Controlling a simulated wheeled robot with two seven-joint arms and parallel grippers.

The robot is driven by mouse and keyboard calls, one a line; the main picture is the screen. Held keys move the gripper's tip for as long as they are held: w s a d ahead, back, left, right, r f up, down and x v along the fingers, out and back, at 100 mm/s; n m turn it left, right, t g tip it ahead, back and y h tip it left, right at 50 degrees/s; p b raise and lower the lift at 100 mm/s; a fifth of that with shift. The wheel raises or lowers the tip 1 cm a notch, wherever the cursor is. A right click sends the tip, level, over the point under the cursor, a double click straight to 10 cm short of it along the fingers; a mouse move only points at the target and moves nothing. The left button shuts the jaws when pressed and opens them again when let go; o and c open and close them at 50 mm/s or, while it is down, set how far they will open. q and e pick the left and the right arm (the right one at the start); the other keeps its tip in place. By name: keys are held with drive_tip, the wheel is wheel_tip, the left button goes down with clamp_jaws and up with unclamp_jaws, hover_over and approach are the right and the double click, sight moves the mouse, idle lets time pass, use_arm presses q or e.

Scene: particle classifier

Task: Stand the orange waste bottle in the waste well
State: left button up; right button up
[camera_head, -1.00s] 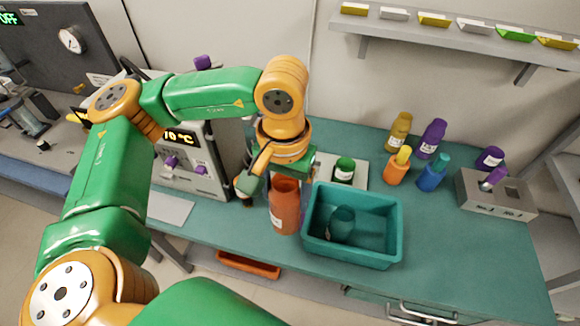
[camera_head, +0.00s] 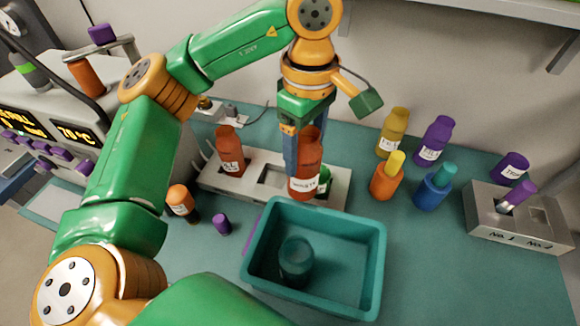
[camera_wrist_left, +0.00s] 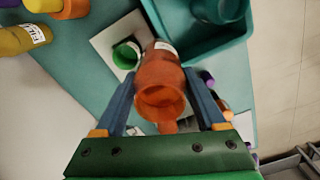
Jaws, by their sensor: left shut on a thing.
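The orange waste bottle (camera_head: 307,168) is near upright in my left gripper (camera_head: 299,140), its label facing the head camera. In the left wrist view the open-mouthed bottle (camera_wrist_left: 160,75) sits between the two blue fingers of the left gripper (camera_wrist_left: 160,100). The bottle is in front of the right part of a white rack (camera_head: 219,181) and partly hides a green bottle (camera_head: 325,177) there. The rack has an empty square opening (camera_head: 273,176) left of the held bottle. I cannot tell whether the bottle's base touches anything. My right gripper is out of view.
A teal bin (camera_head: 345,215) with a teal container (camera_head: 296,262) inside stands in front. A red-brown bottle (camera_head: 229,150) stands at the rack's left. An orange bottle (camera_head: 181,203) and purple cap (camera_head: 222,224) are front left; several bottles and a grey box (camera_head: 515,225) are right.

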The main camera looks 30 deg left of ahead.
use_arm(q)
drive_tip(key=w+a+f+p, duration=0.1)
drive_tip(key=w+a+f, duration=0.1)
drive_tip(key=a+f, duration=0.3)
drive_tip(key=w+a+f+p, duration=0.1)
drive_tip(key=w+a+f, duration=0.2)
drive_tip(key=a+f, duration=0.3)
drive_tip(key=shift+w+f, duration=0.3)
drive_tip(key=shift+f, duration=0.4)
drive_tip(key=o, duration=1.3)
drive_tip(key=shift+o, duration=0.2)
wheel_tip(320, 180, up, 12)
drive_tip(key=shift+r, duration=0.25)
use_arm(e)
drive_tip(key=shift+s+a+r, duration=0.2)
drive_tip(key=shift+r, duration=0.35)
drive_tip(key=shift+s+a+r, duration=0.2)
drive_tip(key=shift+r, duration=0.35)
